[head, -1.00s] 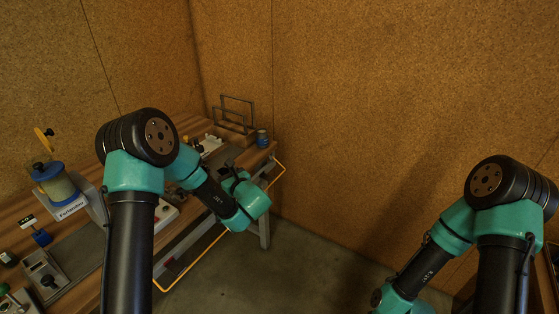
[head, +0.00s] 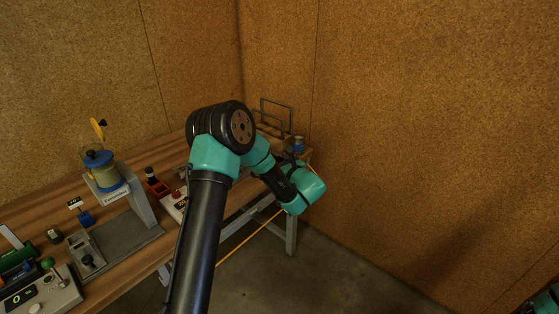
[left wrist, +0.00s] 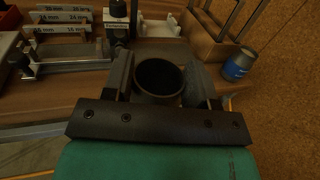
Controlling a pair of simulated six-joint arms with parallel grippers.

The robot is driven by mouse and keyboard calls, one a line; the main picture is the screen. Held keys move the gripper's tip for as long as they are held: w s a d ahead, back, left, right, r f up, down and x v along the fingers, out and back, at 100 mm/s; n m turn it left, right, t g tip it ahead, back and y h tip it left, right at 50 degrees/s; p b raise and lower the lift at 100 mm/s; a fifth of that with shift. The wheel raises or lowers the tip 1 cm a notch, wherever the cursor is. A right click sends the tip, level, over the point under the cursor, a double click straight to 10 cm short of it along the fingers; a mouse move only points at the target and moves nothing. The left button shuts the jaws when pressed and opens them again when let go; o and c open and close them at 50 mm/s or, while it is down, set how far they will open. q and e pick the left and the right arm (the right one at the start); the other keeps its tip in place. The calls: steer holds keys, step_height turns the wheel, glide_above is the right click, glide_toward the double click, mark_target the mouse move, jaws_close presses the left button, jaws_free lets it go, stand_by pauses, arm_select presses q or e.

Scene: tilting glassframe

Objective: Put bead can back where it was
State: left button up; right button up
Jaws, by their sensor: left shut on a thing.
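My left gripper (left wrist: 158,80) is shut on a dark round can (left wrist: 158,76) with an open top, which I take to be the bead can. The can stands between the two fingers in the left wrist view, over the wooden bench; whether its base touches the bench cannot be told. In the head view my left arm reaches over the bench's far right end, and the held can is hidden there. My right gripper is out of view.
A blue-and-grey can (left wrist: 238,65) stands right of my gripper, also seen in the head view (head: 298,143). A wire rack (head: 277,117) is behind it. Rulers (left wrist: 62,17) and a metal fixture lie left. The bench (head: 115,265) holds a labelled stand (head: 140,207); open floor lies right.

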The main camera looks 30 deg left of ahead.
arm_select(q)
steer(key=w+a, duration=0.2)
steer(key=w, duration=0.2)
steer(key=w+a+f, duration=0.1)
steer(key=w+a, duration=0.2)
steer(key=w, duration=0.1)
steer(key=w+a, duration=0.2)
steer(key=w, duration=0.2)
steer(key=shift+w+a+f, duration=0.2)
steer(key=shift+w+a, duration=0.05)
steer(key=shift+a, duration=0.05)
steer(key=shift+w+a+f, duration=0.1)
steer(key=shift+w+f, duration=0.05)
steer(key=shift+f, duration=0.75)
steer(key=shift+w+a+f, duration=0.1)
steer(key=shift+w+f, duration=0.05)
steer(key=shift+f, duration=0.7)
steer(key=shift+f, duration=0.15)
steer(key=o, duration=1)
steer(key=v, duration=1.2)
